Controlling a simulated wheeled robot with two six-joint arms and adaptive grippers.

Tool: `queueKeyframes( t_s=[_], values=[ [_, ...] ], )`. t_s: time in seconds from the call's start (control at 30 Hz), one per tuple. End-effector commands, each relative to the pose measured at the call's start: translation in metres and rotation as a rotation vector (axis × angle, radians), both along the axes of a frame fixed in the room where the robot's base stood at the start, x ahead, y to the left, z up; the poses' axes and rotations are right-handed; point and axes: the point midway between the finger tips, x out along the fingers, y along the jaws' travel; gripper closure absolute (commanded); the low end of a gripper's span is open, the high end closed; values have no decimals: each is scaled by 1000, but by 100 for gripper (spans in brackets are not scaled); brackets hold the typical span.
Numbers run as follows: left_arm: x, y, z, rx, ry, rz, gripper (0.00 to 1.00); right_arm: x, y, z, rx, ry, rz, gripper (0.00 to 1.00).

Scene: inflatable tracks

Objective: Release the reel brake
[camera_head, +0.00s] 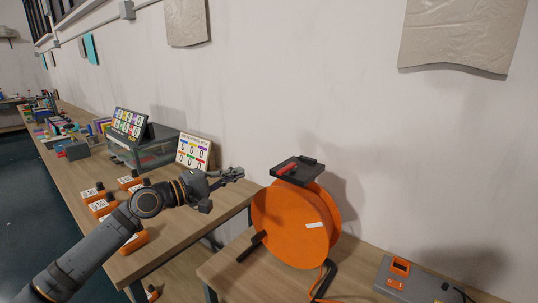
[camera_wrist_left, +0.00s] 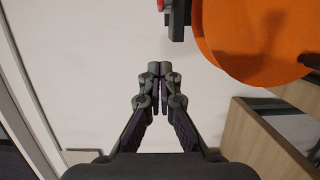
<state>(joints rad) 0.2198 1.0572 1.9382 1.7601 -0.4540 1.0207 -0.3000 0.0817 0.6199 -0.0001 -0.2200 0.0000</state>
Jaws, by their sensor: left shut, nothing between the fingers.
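The orange reel (camera_head: 285,222) stands on the wooden table at the centre right. A black bracket (camera_head: 308,163) sits on top of it, with a small red piece (camera_head: 286,169) that looks like the brake lever. In the left wrist view, the reel (camera_wrist_left: 250,40) fills the upper right. The red piece (camera_wrist_left: 161,5) is cut off at the top edge. My left gripper (camera_head: 240,173) is shut and empty, to the left of the bracket and apart from it. Its closed fingers show in the left wrist view (camera_wrist_left: 160,68). My right gripper is not in view.
A grey box with an orange part (camera_head: 398,277) lies on the table at the right. The wall is close behind the reel.

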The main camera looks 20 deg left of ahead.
Motion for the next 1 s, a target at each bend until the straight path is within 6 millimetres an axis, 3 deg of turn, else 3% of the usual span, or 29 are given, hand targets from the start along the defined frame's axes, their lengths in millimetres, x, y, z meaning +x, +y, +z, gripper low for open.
queueKeyframes(
  t_s=[0.03, 0.27, 0.57, 0.8, 1.0],
  values=[
    [3, -4, 11, -8, 4, 0, 100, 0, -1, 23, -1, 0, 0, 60],
    [24, -18, 6, -9, 1, 0, 100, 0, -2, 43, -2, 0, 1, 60],
    [66, -49, 3, -6, 2, -3, 100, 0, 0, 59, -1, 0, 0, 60],
    [52, -78, 1, -1, 3, -1, 100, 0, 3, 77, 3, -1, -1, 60],
    [50, -82, -1, 1, 2, 1, 100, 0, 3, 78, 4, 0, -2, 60]
  ],
)
